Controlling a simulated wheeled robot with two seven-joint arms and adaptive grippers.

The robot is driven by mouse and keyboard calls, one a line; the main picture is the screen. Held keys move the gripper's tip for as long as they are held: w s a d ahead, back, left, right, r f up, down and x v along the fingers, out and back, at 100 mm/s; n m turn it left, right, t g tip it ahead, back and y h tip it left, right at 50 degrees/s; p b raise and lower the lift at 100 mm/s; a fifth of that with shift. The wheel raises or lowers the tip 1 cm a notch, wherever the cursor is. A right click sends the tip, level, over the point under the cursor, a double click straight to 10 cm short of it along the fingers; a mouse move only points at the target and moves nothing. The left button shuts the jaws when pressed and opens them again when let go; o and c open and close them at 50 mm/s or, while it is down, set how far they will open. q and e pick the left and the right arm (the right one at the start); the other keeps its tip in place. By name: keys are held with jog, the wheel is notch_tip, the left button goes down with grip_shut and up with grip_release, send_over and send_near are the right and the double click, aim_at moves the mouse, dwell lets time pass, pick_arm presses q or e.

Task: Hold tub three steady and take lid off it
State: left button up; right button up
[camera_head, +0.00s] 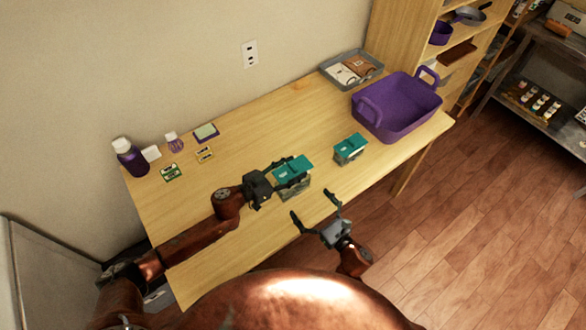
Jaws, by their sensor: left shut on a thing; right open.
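Two small tubs with teal lids stand on the wooden table. The nearer tub (294,187) has a grey body and its teal lid (292,168) sits on top. My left gripper (279,178) reaches in from the left and is shut on this tub, its fingers partly hidden by it. The other tub (345,157) stands to the right with its teal lid (351,143) on. I cannot read any number on either tub. My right gripper (316,208) is open and empty by the table's front edge, below and right of the held tub.
A purple basket (412,136) stands at the table's right end, with a grey tray (375,72) behind it.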

aim_at(315, 215)
jog(key=shift+v, duration=1.75)
